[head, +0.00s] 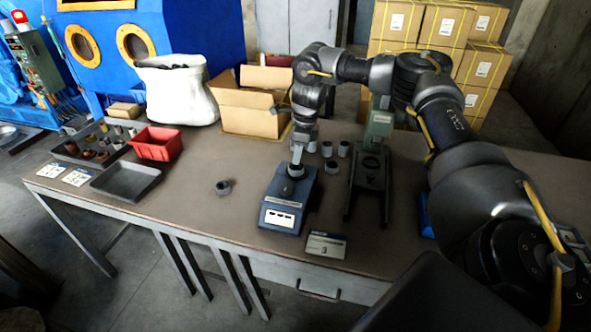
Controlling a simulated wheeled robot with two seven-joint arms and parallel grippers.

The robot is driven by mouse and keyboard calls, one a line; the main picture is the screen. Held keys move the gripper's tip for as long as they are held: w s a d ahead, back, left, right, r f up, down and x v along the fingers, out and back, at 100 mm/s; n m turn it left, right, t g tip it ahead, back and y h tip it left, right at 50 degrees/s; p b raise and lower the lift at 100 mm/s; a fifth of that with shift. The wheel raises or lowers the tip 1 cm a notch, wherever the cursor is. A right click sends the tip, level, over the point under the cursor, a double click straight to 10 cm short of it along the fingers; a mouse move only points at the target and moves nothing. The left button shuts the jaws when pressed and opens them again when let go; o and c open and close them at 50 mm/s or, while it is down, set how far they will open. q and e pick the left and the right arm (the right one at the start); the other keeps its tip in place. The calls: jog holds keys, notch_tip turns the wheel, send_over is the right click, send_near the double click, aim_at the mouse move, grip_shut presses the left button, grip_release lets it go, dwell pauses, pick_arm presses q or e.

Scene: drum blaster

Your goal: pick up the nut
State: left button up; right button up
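A small dark grey round part (223,187), which looks like a nut, lies alone on the brown table left of the blue box-shaped device (284,214). My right gripper (296,168) points down over the top of this device, close to a dark round piece there. The fingers are too small and dark to tell whether they are open or hold anything, or whether they touch the device. The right gripper is apart from the small part, to its right. My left gripper is not in view.
Several grey cylinders (343,149) stand behind the device, beside a green press-like machine (373,160). A small labelled box (326,245) lies near the front edge. A red bin (156,143), empty grey tray (126,180), white sack (178,92) and open carton (248,108) stand left and behind.

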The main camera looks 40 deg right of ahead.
aim_at(296, 166)
jog(key=shift+s+f, duration=0.1)
jog(key=shift+f, duration=0.35)
jog(key=f, duration=0.2)
jog(key=f+p, duration=0.1)
jog(key=shift+w+a+f, duration=0.1)
jog(key=shift+w+f, duration=0.1)
jog(key=shift+f, duration=0.5)
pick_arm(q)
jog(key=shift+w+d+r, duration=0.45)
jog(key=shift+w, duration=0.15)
pick_arm(e)
grip_shut()
